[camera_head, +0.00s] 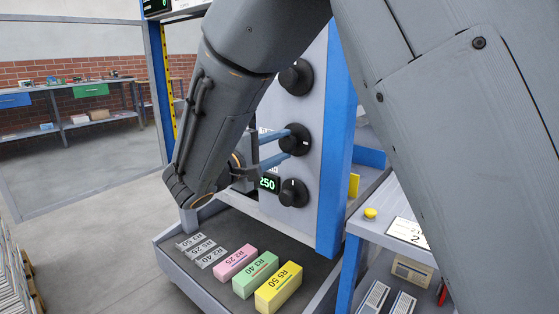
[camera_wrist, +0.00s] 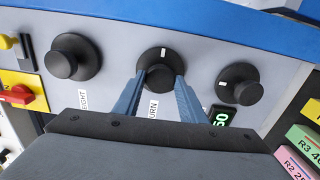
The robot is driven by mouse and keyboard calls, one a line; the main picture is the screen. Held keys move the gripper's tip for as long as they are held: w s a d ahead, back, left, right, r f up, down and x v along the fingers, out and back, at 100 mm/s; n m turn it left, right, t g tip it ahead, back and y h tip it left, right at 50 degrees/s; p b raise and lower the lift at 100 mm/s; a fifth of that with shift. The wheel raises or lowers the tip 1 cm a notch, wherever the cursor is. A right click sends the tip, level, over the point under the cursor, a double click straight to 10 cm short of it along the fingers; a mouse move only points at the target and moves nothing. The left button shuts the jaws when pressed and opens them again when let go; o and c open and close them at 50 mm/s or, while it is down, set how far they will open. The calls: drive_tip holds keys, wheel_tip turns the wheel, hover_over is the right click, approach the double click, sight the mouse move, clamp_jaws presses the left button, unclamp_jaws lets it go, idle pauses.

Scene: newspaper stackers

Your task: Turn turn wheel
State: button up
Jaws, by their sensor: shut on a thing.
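The turn wheel (camera_head: 296,139) is the middle of three black round knobs on a grey panel with blue edges. In the wrist view the turn wheel (camera_wrist: 160,66) has a white mark at its top and a label reading "TURN" below it, partly hidden by a finger. My gripper (camera_head: 286,141) has its two blue fingers on either side of the wheel's hub. In the wrist view my gripper (camera_wrist: 160,78) is shut on the wheel's raised middle part.
Another knob (camera_head: 296,77) sits above the wheel and one (camera_head: 293,192) below it. Pink (camera_head: 235,262), green (camera_head: 256,274) and yellow (camera_head: 279,287) blocks lie on the tray below. A side table with a yellow button (camera_head: 371,213) stands right.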

drive_tip(key=m+b, duration=0.4)
drive_tip(key=b, duration=0.2)
drive_tip(key=shift+a+f+b, duration=0.1)
drive_tip(key=shift+f+b, duration=0.1)
drive_tip(key=shift+b, duration=0.15)
drive_tip(key=m+b, duration=0.5)
drive_tip(key=b, duration=0.3)
drive_tip(key=m+b, duration=0.5)
drive_tip(key=b, duration=0.5)
drive_tip(key=shift+f+m, duration=0.1)
drive_tip(key=shift+m, duration=0.3)
drive_tip(key=m+b, duration=0.3)
drive_tip(key=b, duration=0.2)
drive_tip(key=shift+r, duration=0.2)
drive_tip(key=shift+m+b, duration=0.3)
drive_tip(key=shift+b, duration=0.25)
drive_tip(key=o, duration=1.1)
drive_tip(key=shift+c, duration=0.2)
drive_tip(key=shift+r, duration=0.1)
